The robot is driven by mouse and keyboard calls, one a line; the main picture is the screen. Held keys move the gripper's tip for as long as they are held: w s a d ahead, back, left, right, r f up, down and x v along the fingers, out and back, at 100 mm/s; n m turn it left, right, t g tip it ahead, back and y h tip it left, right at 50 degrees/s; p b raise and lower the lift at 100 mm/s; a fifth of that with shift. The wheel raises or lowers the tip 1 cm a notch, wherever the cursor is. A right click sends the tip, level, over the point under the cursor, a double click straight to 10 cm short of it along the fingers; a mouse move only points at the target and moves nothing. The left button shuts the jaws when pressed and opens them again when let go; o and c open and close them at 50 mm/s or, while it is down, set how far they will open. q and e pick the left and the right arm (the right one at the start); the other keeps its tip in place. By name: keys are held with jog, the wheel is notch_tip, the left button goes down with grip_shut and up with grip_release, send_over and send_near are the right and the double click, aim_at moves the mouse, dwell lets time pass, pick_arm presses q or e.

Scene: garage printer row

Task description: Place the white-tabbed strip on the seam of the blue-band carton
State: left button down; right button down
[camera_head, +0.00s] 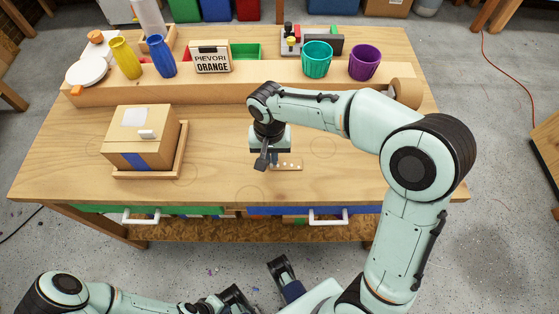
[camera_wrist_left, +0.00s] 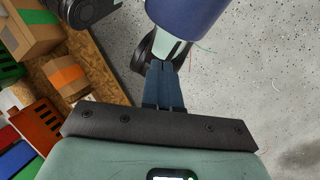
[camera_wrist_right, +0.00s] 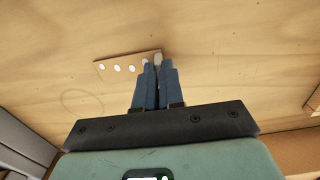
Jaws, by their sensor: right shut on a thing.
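The blue-band carton (camera_head: 112,148) is a brown box in a shallow wooden tray (camera_head: 150,175) on the table's left. A blue band runs down its front; a white label and a small white block show on it. A tan strip with several white dots (camera_head: 289,164) lies flat at or just above the table middle. My right gripper (camera_head: 265,161) is shut on its end, well right of the carton. In the right wrist view, a pale tab (camera_wrist_right: 157,58) shows between the fingers. My left gripper (camera_wrist_left: 164,85) is shut and empty, low in front of the table.
A raised wooden ledge (camera_head: 225,82) along the back holds a yellow cup, a blue cup, a PIEVORI ORANGE sign, teal and purple cups. Drawers with white handles (camera_head: 328,216) line the front. The tabletop between carton and strip is clear.

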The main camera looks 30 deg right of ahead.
jog(key=shift+r, duration=0.1)
notch_tip(320, 180, up, 20)
jog(key=p, duration=0.4)
